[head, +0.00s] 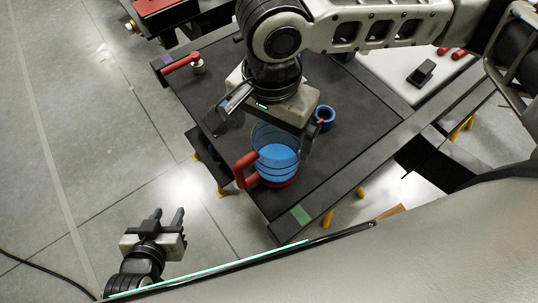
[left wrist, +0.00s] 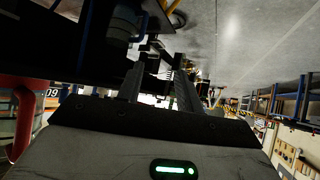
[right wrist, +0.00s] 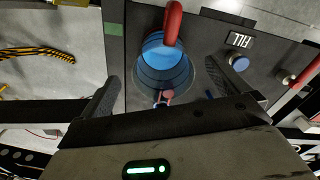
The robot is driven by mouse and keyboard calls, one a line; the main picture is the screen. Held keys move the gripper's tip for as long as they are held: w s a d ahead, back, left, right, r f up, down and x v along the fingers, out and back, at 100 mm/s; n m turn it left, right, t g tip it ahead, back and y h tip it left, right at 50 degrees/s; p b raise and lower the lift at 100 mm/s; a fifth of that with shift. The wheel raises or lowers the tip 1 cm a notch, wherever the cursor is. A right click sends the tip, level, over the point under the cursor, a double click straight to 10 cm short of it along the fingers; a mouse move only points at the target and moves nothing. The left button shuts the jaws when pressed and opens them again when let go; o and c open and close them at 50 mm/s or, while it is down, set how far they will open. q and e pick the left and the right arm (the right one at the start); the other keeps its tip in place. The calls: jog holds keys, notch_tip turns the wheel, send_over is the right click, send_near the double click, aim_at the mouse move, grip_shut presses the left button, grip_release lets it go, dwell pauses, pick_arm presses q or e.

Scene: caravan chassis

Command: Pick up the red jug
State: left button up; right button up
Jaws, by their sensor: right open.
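The red jug (head: 280,165) stands upright on the dark tabletop. It has a clear body, a red handle (head: 243,170) at its left in the head view, a red base and blue contents. My right gripper (head: 268,132) is open above the jug, its fingers spread to either side. In the right wrist view the jug (right wrist: 165,68) lies between and beyond the two open fingertips, with its handle at the top; contact cannot be told. My left gripper (head: 170,213) is open and empty, low over the floor to the left of the table.
The dark table (head: 225,160) has a green patch (head: 302,214) at its near corner. A blue ring-like piece (head: 325,117) sits right of the jug, and a red lever (head: 181,62) is at the far left. A FILL label (right wrist: 240,40) shows in the right wrist view.

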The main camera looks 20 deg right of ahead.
aim_at(267, 160)
jog(key=f, duration=0.9)
jog(key=shift+w+d+b, duration=0.2)
jog(key=shift+d+b, duration=0.05)
jog(key=shift+b, duration=0.05)
jog(key=shift+c, duration=0.3)
jog(key=c, duration=1)
jog(key=shift+c, duration=0.3)
jog(key=shift+r, duration=0.1)
